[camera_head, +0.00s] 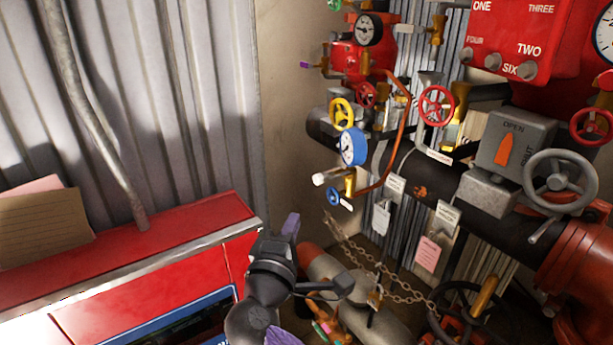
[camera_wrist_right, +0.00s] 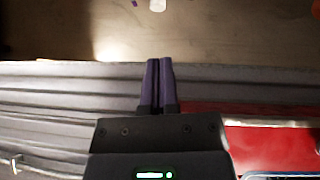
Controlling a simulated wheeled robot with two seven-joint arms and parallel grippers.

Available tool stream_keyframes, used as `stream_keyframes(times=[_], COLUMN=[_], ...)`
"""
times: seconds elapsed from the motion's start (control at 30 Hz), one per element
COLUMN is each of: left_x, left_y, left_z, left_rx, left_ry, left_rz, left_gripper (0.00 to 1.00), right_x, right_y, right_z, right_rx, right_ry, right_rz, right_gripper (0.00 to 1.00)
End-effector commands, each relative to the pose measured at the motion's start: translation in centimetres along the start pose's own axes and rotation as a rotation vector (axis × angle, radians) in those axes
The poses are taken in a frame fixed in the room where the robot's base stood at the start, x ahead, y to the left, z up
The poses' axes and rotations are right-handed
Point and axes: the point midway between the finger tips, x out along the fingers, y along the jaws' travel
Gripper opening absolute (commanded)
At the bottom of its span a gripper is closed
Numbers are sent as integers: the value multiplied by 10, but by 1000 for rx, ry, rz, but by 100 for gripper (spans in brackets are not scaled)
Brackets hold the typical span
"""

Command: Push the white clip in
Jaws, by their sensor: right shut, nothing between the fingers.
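A small white part (camera_head: 319,179), which looks like the white clip, sticks out to the left beside a brass fitting below the blue gauge. A white piece, probably the same one, shows at the top edge of the right wrist view (camera_wrist_right: 157,5), partly cut off. My right gripper (camera_head: 291,220) is below and left of it, pointing up, clearly apart from it. Its purple fingers lie side by side, shut and empty, in the right wrist view (camera_wrist_right: 159,64). My left gripper is not in view.
A blue gauge (camera_head: 353,146), yellow handwheel (camera_head: 341,113) and orange-brown pipe (camera_head: 403,125) crowd the area right of the white part. A red cabinet (camera_head: 180,231) stands at left. A chain (camera_head: 398,290) hangs below. Bare wall (camera_head: 284,110) lies left of the fittings.

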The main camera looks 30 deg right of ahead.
Motion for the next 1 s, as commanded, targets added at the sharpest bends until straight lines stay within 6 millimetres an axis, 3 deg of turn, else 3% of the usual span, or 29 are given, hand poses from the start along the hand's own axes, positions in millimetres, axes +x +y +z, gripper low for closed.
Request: stream_keyframes(times=[0.37,0.8,1.0], left_x=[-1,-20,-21], left_y=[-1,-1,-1], left_z=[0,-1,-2], left_rx=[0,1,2], left_ry=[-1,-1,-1], left_rz=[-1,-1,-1], left_gripper=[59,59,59], right_x=[3,82,99], right_y=[1,2,0], right_z=[0,1,0], right_rx=[-1,-2,-1], right_ry=[-2,-3,-1], right_rz=[3,3,1], right_gripper=[0,0,0])
